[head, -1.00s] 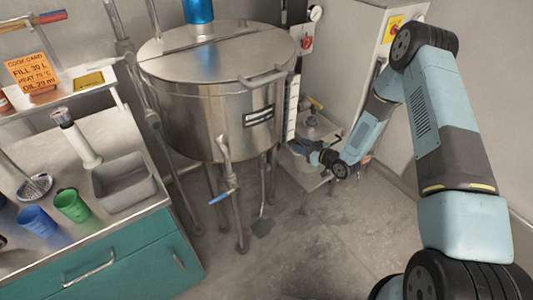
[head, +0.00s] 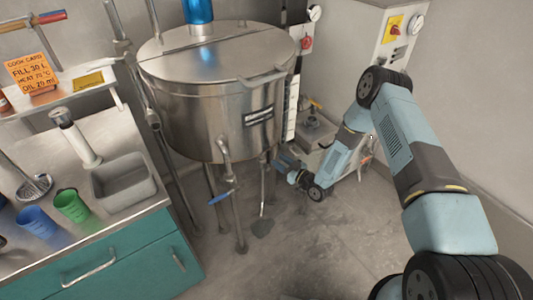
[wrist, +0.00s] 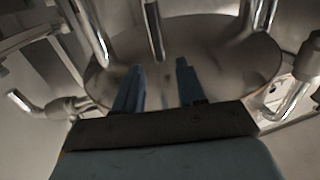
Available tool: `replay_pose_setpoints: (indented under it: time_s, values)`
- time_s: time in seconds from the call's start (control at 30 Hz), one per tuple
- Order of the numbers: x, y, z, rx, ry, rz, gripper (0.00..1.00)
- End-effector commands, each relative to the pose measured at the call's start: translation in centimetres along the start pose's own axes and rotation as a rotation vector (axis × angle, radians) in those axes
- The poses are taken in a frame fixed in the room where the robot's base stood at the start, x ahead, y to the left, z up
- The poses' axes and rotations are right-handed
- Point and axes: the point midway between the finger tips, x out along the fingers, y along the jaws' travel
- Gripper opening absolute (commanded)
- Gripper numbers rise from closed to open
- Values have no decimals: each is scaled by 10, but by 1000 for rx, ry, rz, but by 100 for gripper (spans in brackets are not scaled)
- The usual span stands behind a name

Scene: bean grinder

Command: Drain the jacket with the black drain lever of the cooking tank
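The steel cooking tank (head: 200,115) stands on legs at the centre of the head view. A lever with a blue handle (head: 222,197) sticks out at its front. A thin rod with a dark flat end (head: 262,228) hangs below it; I cannot tell whether this is the black drain lever. My gripper (head: 277,157) is low beside the tank's right underside. In the wrist view its two blue fingers (wrist: 158,82) are apart with nothing seen held, facing the tank's round underside (wrist: 215,65). No black lever is clearly visible there.
Tank legs and pipes surround the gripper, including a vertical pipe (wrist: 153,30) ahead and a bent pipe (wrist: 40,108) at left. A low steel stand (head: 312,130) is right of the tank. A teal cabinet (head: 130,265) is at left. The floor in front is clear.

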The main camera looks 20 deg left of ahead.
Motion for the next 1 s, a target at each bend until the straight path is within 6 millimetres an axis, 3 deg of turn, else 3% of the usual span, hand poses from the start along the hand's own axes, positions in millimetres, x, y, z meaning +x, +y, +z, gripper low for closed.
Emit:
replay_pose_setpoints:
  time_s: [0.2,0.43,0.87,1.0]
  values:
    - [39,0,0,-2,0,-1,40]
    - [67,0,0,-1,0,0,40]
    - [77,0,0,1,-1,1,40]
    - [76,0,0,0,-1,1,29]
